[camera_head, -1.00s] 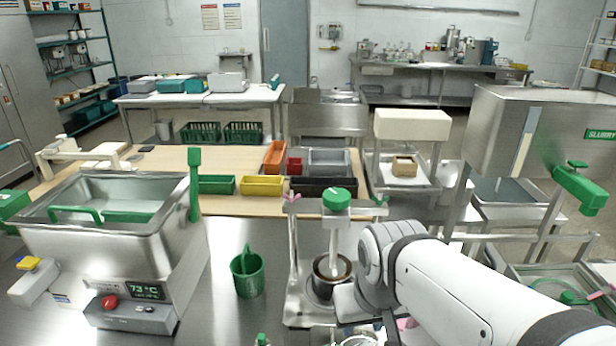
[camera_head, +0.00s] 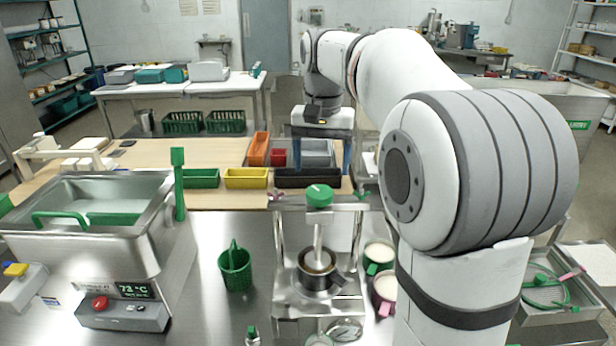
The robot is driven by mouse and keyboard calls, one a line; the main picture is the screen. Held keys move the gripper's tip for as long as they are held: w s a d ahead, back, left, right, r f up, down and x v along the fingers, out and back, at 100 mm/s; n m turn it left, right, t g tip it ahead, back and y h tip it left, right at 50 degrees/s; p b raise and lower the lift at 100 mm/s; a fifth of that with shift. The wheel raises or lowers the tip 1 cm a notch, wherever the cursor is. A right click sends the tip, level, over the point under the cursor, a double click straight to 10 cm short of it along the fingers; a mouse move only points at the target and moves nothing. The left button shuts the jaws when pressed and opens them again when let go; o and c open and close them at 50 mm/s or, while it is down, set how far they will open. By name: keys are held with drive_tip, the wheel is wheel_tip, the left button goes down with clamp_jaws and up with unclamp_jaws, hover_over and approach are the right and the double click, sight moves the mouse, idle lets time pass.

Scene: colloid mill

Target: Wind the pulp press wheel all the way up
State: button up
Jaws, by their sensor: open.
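The pulp press (camera_head: 319,310) stands on the steel bench at lower centre, a metal frame with a crossbar and a pot (camera_head: 317,272) beneath. Its green wheel (camera_head: 319,196) sits on top of an upright screw that runs down into the pot. How far the screw is wound is hard to tell. My gripper (camera_head: 322,166) points down with its two fingers apart and empty. In the picture it appears just above and behind the wheel, over the bins, and does not visibly touch the wheel.
A steel bath with a green lever (camera_head: 178,184) stands left. A green basket (camera_head: 235,268) is left of the press. Pots with pale contents (camera_head: 379,252) stand right of it, close to my arm. Coloured bins (camera_head: 246,178) lie behind. Bare bench lies around the basket.

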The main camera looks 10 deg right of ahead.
sight(319, 191)
drive_tip(key=shift+w+r, duration=0.2)
drive_tip(key=shift+w, duration=0.4)
wheel_tip(319, 191, down, 8)
drive_tip(key=shift+r, duration=0.25)
drive_tip(key=shift+c, duration=0.3)
drive_tip(key=c, duration=0.9)
